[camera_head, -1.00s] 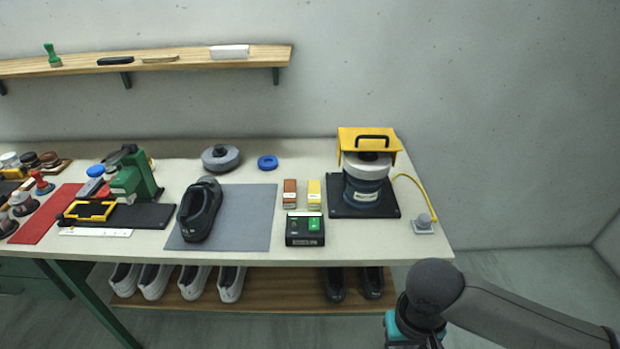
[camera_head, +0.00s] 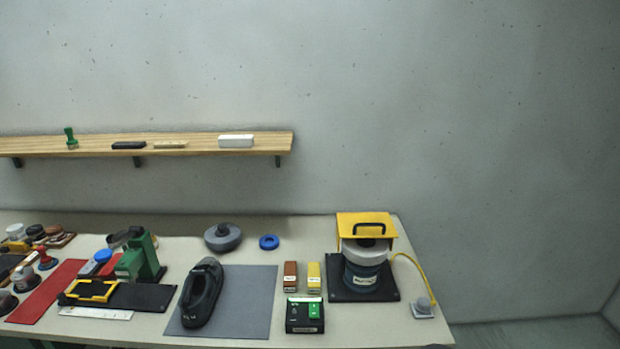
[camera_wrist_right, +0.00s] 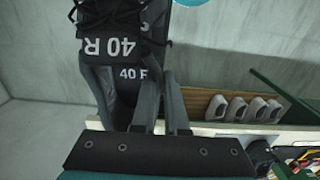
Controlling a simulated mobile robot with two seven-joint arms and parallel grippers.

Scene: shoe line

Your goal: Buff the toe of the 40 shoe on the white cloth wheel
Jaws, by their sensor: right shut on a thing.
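A dark shoe marked 40 R (camera_wrist_right: 118,85) fills the upper left of the right wrist view. My right gripper (camera_wrist_right: 161,80) is shut on this shoe by its edge; the shoe's toe is not clearly in view. The shoe and this gripper are out of the head view. The pale cloth wheel (camera_head: 362,252) sits on top of a blue-grey motor (camera_head: 362,275) at the bench's right end, under a yellow guard (camera_head: 366,226). Another black shoe (camera_head: 201,293) lies on a grey mat (camera_head: 255,300). My left gripper is not in view.
A black-and-green control box (camera_head: 305,315) and brown and yellow bars (camera_head: 290,276) lie left of the motor. A yellow cable (camera_head: 415,268) runs right of it. A green press (camera_head: 140,258) stands at left. Pale shoes (camera_wrist_right: 238,108) line the lower shelf.

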